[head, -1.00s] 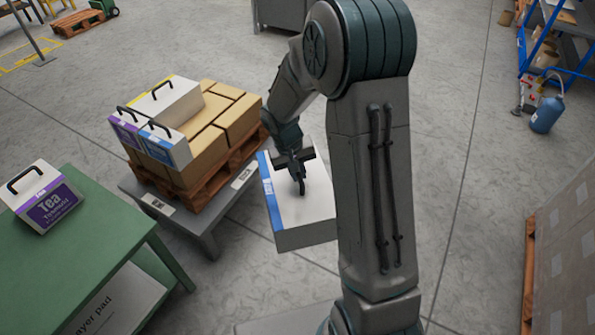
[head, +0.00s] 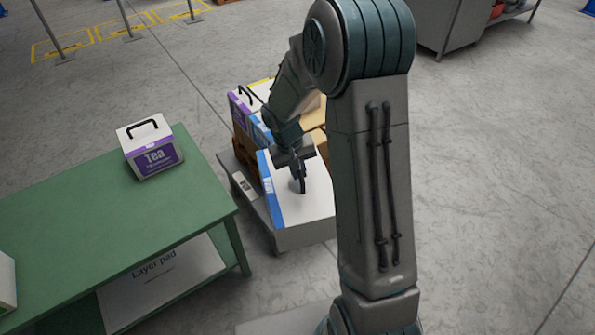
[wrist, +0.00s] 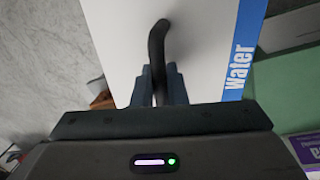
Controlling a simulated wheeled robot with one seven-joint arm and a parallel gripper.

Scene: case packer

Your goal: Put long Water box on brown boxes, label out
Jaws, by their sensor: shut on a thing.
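My gripper (head: 297,172) is shut on the black handle of the long white Water box (head: 310,207) and holds it up in front of the pallet stack. In the wrist view the handle (wrist: 158,50) runs between my fingers, and the blue band (wrist: 241,65) reads "Water". In the head view the blue band faces left. The brown boxes (head: 314,114) on the pallet are mostly hidden behind my arm. On them stand a purple-labelled box (head: 241,112), a blue-labelled box (head: 260,132) and a yellow-edged white box (head: 262,88), partly hidden.
A green table (head: 180,205) stands at the left with a Tea box (head: 149,147) on it and a layer pad (head: 165,275) on its lower shelf. The floor at the right is clear.

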